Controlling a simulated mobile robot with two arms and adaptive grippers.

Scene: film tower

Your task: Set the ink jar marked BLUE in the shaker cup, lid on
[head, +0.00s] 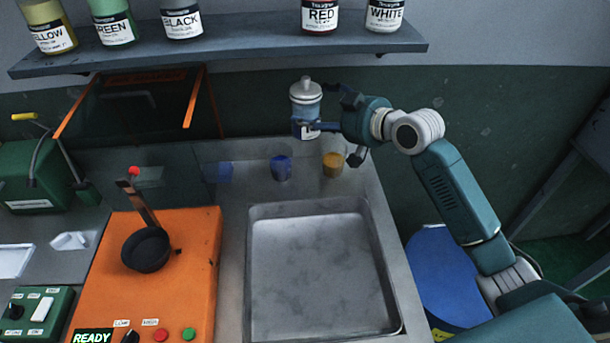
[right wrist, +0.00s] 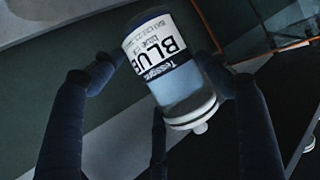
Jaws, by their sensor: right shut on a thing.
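The ink jar (head: 306,94) is in my right gripper (head: 318,126), held upright in the air below the wall shelf and above the back of the steel counter. In the right wrist view the jar (right wrist: 165,60) shows its white label reading BLUE. Its pale lid with a round knob (right wrist: 197,122) is on. The fingers of my right gripper stand on both sides of the jar. A black round cup (head: 146,252), which looks like the shaker cup, sits on an orange machine (head: 192,260) at the left. It looks empty. My left gripper is not in view.
The shelf (head: 230,38) above holds jars marked YELLOW, GREEN, BLACK, RED and WHITE. A dark upright arm (head: 138,203) with a red knob rises behind the cup. Blue (head: 281,168) and ochre (head: 333,163) small cups stand behind the empty sink basin (head: 320,265).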

